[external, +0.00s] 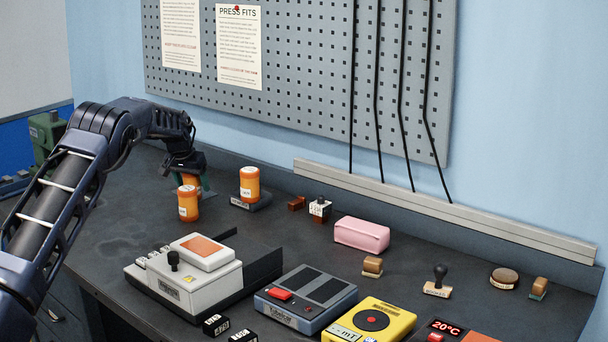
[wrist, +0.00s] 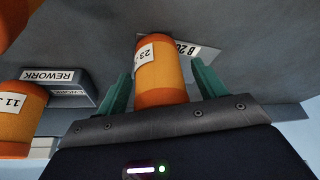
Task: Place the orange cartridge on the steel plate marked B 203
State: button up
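An orange cartridge with a white label starting "23" (wrist: 160,70) stands between my gripper's (wrist: 163,68) two green fingers in the wrist view. Narrow gaps show between it and the fingers, so the gripper looks open around it. A white tag reading "B 20", its end hidden (wrist: 187,49), shows just behind this cartridge on a grey surface. Whether the cartridge rests on that plate I cannot tell. In the external view my gripper (external: 192,183) is low at the back left of the bench, and the cartridge is mostly hidden there.
Another orange cartridge (external: 188,204) stands just in front of my gripper. A third (external: 249,184) stands on a dark block (external: 251,202) to the right. A block marked REWORK (wrist: 60,78) shows in the wrist view. A white device (external: 185,276) stands nearer the front.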

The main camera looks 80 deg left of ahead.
jog(key=shift+r, duration=0.1)
jog(key=v, duration=1.2)
